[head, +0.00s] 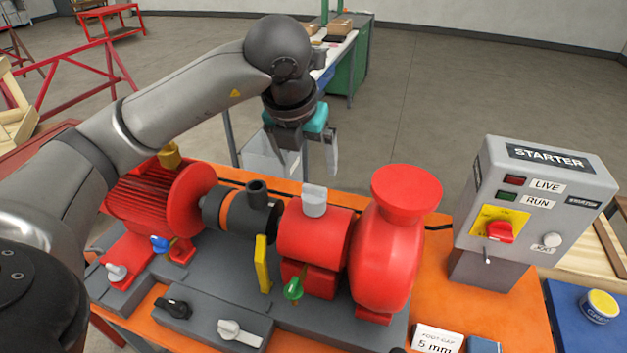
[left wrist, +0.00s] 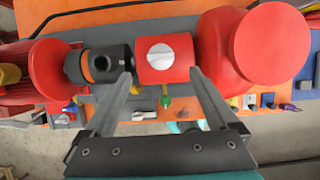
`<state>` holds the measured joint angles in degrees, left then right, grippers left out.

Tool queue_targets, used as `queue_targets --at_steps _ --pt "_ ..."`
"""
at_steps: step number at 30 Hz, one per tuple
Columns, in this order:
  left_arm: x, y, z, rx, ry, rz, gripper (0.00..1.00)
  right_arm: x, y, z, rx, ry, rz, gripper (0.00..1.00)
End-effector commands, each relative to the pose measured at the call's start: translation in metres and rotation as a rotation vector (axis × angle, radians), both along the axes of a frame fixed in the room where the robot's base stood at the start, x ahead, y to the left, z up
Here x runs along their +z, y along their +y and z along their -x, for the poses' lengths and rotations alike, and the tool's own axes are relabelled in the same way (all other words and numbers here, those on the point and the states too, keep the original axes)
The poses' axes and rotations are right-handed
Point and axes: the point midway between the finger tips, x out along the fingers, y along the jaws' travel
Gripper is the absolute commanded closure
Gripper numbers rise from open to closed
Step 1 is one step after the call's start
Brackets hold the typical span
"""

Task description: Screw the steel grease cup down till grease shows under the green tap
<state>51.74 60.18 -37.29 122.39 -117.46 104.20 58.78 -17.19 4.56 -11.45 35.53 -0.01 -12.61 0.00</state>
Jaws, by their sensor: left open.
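The steel grease cup (head: 314,201) sits upright on top of the red bearing housing (head: 312,236), left of the big red pump. In the left wrist view the cup (left wrist: 160,53) is a round pale cap with a bar across it. The green tap (head: 293,289) is low on the front of that housing; I see no grease under it. My left gripper (head: 306,158) is open and empty, above and behind the cup in the head view. In the left wrist view its fingertips (left wrist: 160,80) are apart, with the cup between and beyond them. My right gripper is not in view.
A black cup (head: 257,192) stands on the dark coupling, left of the steel cup. A yellow cup (head: 168,156) and a blue tap (head: 160,243) are at the red motor. The pump (head: 385,245) stands close right. A starter box (head: 535,195) is farther right.

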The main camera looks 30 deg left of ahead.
Motion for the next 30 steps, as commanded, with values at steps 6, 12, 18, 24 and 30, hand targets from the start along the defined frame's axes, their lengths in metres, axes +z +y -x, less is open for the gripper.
queue_targets --at_steps 6,12,18,24,30 --pt "-0.043 0.004 -0.017 0.000 0.005 0.002 0.07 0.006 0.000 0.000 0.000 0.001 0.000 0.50" --pt "-0.070 0.006 -0.028 -0.002 0.003 0.002 0.07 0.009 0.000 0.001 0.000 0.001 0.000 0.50" --pt "-0.079 0.007 -0.032 -0.002 0.000 0.001 0.07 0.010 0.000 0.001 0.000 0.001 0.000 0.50" --pt "-0.080 0.007 -0.032 -0.002 -0.001 0.002 0.07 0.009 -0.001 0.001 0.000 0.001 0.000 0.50" --pt "-0.080 0.007 -0.032 -0.002 0.000 0.001 0.26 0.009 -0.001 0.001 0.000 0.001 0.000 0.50"
